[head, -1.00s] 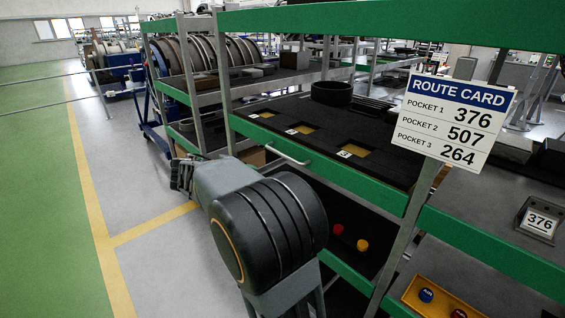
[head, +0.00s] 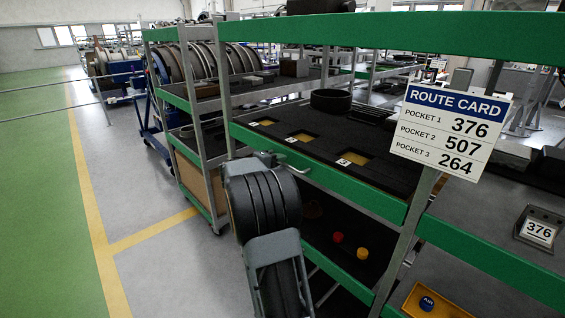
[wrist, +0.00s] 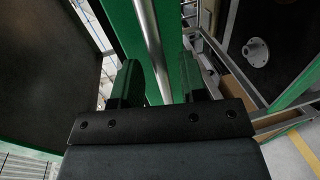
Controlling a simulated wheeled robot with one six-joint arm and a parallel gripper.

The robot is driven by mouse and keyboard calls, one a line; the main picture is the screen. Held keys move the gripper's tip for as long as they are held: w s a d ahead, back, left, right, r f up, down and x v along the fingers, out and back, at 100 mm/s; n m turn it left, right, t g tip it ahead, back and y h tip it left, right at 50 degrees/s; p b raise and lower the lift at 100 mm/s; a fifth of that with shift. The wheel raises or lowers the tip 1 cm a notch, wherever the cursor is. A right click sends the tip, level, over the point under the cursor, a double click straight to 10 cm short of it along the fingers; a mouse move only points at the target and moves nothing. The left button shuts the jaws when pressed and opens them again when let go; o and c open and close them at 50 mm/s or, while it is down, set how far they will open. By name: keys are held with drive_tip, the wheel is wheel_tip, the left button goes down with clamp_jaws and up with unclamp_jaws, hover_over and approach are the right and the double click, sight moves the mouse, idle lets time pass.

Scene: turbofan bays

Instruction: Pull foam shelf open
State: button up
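The foam shelf (head: 345,180) is a dark foam-lined tray with square yellow-bottomed pockets and a green front edge. Its metal bar handle (head: 298,169) sticks out from that edge, partly hidden by my arm in the head view. My gripper (head: 269,158) is at the handle. In the wrist view my gripper (wrist: 162,85) is open, and the handle bar (wrist: 151,45) runs between its two dark fingers, with a gap on both sides. The green shelf edge (wrist: 177,50) lies just beyond. Whether the bar is fully within finger depth is unclear.
A route card sign (head: 452,130) stands on a post to the right. A red knob (head: 338,237) and a yellow knob (head: 362,252) sit on the shelf below. A green upper beam (head: 400,32) runs overhead. The floor aisle on the left is clear.

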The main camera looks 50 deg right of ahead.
drive_tip(key=shift+x, duration=0.9)
drive_tip(key=shift+c, duration=0.2)
clamp_jaws()
